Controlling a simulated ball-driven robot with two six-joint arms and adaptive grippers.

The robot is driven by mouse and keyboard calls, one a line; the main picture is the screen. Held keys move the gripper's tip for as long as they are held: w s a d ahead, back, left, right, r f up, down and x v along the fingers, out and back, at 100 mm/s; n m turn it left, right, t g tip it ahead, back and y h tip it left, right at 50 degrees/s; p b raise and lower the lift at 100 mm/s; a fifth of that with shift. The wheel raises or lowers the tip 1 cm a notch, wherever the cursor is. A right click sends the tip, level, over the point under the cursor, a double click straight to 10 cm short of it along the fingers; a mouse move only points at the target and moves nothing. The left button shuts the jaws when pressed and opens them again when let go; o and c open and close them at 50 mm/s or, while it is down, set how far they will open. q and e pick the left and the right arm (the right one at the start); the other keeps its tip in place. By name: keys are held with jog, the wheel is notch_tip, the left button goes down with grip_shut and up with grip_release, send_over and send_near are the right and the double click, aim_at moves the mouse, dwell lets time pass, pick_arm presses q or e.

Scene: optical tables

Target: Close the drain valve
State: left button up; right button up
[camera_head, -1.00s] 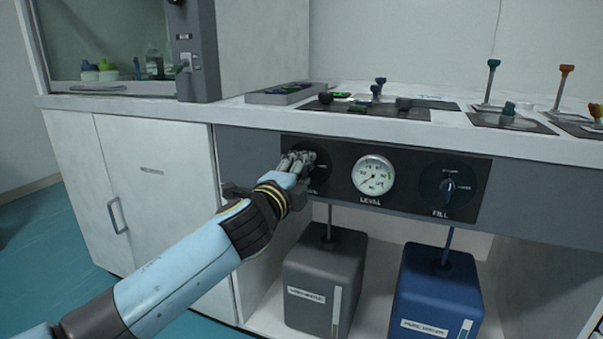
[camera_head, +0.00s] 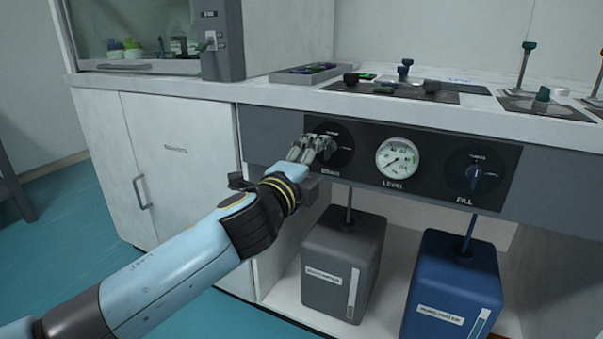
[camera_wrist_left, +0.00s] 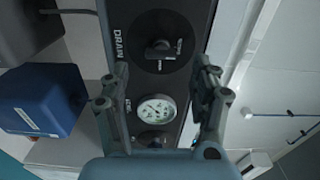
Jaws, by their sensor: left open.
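The drain valve (camera_head: 344,150) is a round black dial at the left end of the black control panel. In the head view my left gripper (camera_head: 322,146) covers part of it, and its knob is hard to make out there. In the left wrist view the drain valve's dark knob (camera_wrist_left: 160,50) sits on its black disc, beside the word DRAIN. My left gripper (camera_wrist_left: 162,74) is open, with its two fingers on either side of the view and nothing between them. I cannot tell whether a fingertip touches the dial. My right gripper is not in view.
Right of the drain valve are a round white level gauge (camera_head: 397,158) and the fill knob (camera_head: 473,174). Below stand a grey container (camera_head: 342,250) and a blue container (camera_head: 452,285). The white counter edge (camera_head: 440,117) runs above the panel.

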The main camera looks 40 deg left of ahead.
pick_arm(q)
jog(key=v, duration=0.7)
jog(key=shift+s, duration=0.25)
jog(key=shift+d, duration=0.1)
